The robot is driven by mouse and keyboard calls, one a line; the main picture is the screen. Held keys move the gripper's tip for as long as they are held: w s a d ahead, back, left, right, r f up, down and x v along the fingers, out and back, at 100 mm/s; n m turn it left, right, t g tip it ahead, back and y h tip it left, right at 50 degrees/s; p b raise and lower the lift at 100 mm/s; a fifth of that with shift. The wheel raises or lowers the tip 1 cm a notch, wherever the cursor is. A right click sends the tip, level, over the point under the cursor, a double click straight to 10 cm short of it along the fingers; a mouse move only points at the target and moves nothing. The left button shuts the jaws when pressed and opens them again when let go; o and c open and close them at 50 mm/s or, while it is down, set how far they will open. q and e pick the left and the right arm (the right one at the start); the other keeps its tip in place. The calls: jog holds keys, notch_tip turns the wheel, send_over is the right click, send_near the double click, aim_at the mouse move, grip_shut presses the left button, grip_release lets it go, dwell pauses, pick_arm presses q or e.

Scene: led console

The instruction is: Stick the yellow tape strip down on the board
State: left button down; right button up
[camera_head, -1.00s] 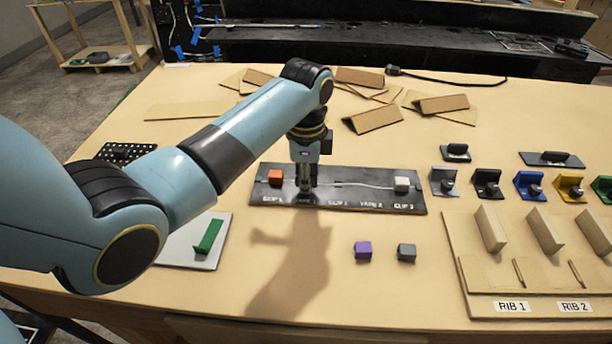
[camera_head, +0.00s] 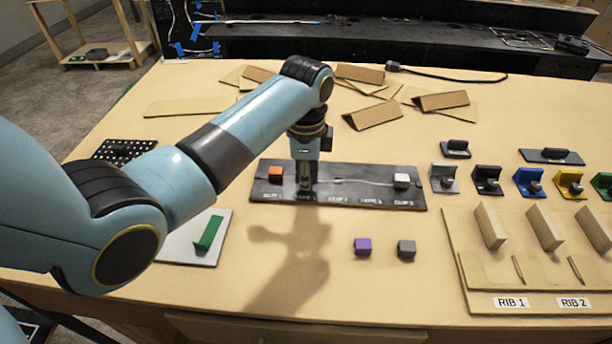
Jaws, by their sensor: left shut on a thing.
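The dark board (camera_head: 371,201) lies flat in the middle of the table, with printed white labels along its front edge. An orange block (camera_head: 275,173) stands on its left part and a white block (camera_head: 401,180) on its right, with a thin pale cable (camera_head: 355,185) running between. My left gripper (camera_head: 307,191) points down at the board between the blocks, nearer the orange one. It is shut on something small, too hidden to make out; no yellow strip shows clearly. A green strip (camera_head: 209,233) sits on a white card (camera_head: 190,251) at the left. My right gripper is not in view.
A purple cube (camera_head: 363,246) and a grey cube (camera_head: 406,249) stand in front of the board. Coloured brackets and a wooden rib panel (camera_head: 467,281) fill the right side. Cardboard pieces (camera_head: 373,117) lie behind.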

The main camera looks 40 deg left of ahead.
pick_arm(q)
jog(key=shift+f, duration=0.4)
dwell(0.5)
jog(key=shift+f, duration=0.3)
dwell(0.3)
dwell(0.5)
jog(key=c, duration=1.4)
grip_release()
notch_tip(320, 180, up, 12)
jog(key=shift+s, duration=0.15)
jog(key=shift+d+f, duration=0.1)
